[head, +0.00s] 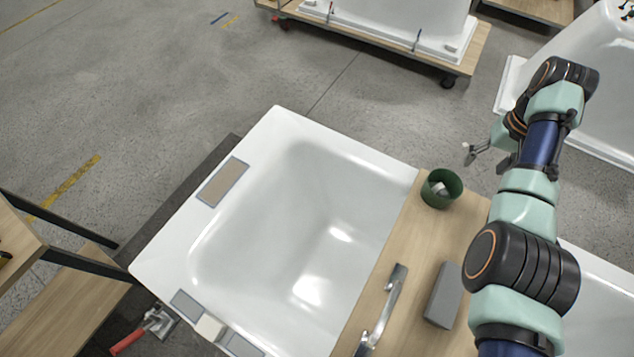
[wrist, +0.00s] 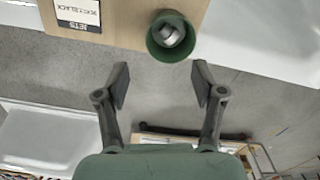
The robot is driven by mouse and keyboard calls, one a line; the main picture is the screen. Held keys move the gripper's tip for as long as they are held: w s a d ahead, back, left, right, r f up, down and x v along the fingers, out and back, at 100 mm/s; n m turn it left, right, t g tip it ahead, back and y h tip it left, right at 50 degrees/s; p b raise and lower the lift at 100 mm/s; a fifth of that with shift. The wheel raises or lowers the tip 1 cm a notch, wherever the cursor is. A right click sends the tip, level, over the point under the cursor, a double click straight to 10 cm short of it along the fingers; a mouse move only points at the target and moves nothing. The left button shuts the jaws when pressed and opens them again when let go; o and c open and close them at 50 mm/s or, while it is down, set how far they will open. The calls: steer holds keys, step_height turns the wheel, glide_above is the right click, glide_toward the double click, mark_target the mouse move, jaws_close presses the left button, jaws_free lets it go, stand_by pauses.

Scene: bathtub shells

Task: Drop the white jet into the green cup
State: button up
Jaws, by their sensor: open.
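The green cup (head: 434,200) stands upright on the wooden board beside the bathtub, and it also shows at the top of the wrist view (wrist: 155,47). A white-grey jet (head: 440,188) lies inside the cup; in the wrist view the jet (wrist: 170,35) looks silvery white within the rim. My gripper (head: 469,154) is beyond the board edge, up and right of the cup in the head view, apart from it. In the wrist view my gripper (wrist: 160,86) has its two fingers spread with nothing between them.
The wooden board (head: 408,235) also carries a metal handle (head: 382,312) and a grey block (head: 444,294). A white bathtub (head: 270,230) lies left of it. A label reading JETS BLACK (wrist: 78,14) is near the cup. Open grey floor lies beyond.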

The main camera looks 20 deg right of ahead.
steer(key=w+a+f+n+t+h, duration=0.1)
steer(key=w+a+n+t, duration=0.1)
steer(key=w+a, duration=0.5)
steer(key=w+a+f+n+t+h, duration=0.1)
steer(key=w+a+f+t, duration=0.15)
steer(key=a, duration=0.95)
steer(key=w+a+n+t+h, duration=0.1)
steer(key=w+a+n+t, duration=0.1)
steer(key=w+a, duration=0.55)
steer(key=s+a+r+n+t+y, duration=0.1)
steer(key=s+a, duration=0.3)
steer(key=a, duration=0.4)
steer(key=s+a+r+n+t+y, duration=0.1)
steer(key=s+a+r+t, duration=0.2)
steer(key=a, duration=0.5)
steer(key=s+a+r+t+y, duration=0.1)
steer(key=s+a+r+t, duration=0.1)
steer(key=s+a+r, duration=0.2)
steer(key=s+a, duration=0.2)
steer(key=a, duration=0.1)
steer(key=shift+s+a+n, duration=0.15)
steer(key=shift+a+n, duration=0.25)
steer(key=shift+r, duration=0.2)
